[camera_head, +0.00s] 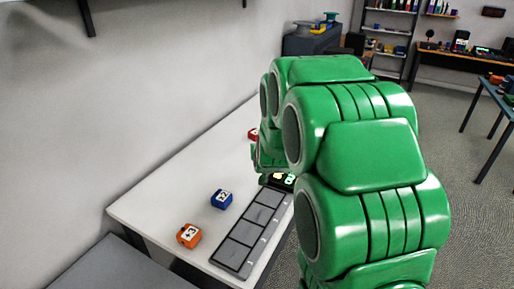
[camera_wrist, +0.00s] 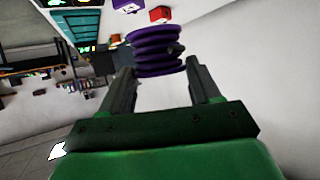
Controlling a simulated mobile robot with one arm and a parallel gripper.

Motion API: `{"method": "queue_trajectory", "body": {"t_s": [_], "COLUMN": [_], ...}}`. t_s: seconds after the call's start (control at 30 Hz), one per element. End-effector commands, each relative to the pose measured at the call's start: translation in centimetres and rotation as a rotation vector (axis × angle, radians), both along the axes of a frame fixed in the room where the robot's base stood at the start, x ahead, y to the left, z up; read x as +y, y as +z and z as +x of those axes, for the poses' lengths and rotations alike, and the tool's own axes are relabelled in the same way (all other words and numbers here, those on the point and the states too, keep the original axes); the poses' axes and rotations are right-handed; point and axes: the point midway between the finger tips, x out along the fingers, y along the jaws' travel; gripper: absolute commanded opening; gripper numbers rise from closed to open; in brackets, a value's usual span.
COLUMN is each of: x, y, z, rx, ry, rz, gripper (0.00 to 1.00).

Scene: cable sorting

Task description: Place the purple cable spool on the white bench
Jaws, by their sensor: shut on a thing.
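The purple cable spool (camera_wrist: 156,50) shows in the wrist view, with its ribbed side facing the camera. My gripper (camera_wrist: 160,70) is shut on it, with one dark finger at each side. The white bench (camera_head: 160,205) runs along the wall in the head view. My green arm reaches over its far part. The arm hides the gripper and the spool in the head view, so I cannot tell the spool's height over the bench.
On the bench stand an orange block (camera_head: 189,235), a blue block (camera_head: 221,199) and a partly hidden red block (camera_head: 253,134). A dark compartment tray (camera_head: 232,256) lies along the right edge. Shelves (camera_head: 389,32) and desks stand farther back.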

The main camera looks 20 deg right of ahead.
Motion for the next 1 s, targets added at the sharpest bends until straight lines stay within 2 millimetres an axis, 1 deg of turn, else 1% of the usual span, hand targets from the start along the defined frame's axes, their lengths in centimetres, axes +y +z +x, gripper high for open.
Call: {"method": "queue_trajectory", "body": {"t_s": [0.13,0.23,0.87,1.0], "x": [0.0,-0.2,-1.3,-1.5], "y": [-0.6,-1.1,-4.3,-5.5], "z": [0.4,1.3,8.5,9.7], "rx": [-0.001,0.000,0.001,0.002], "ry": [0.000,0.000,0.001,0.001], "rz": [0.000,0.000,0.000,0.000], "gripper": [0.28,0.28,0.28,0.28]}}
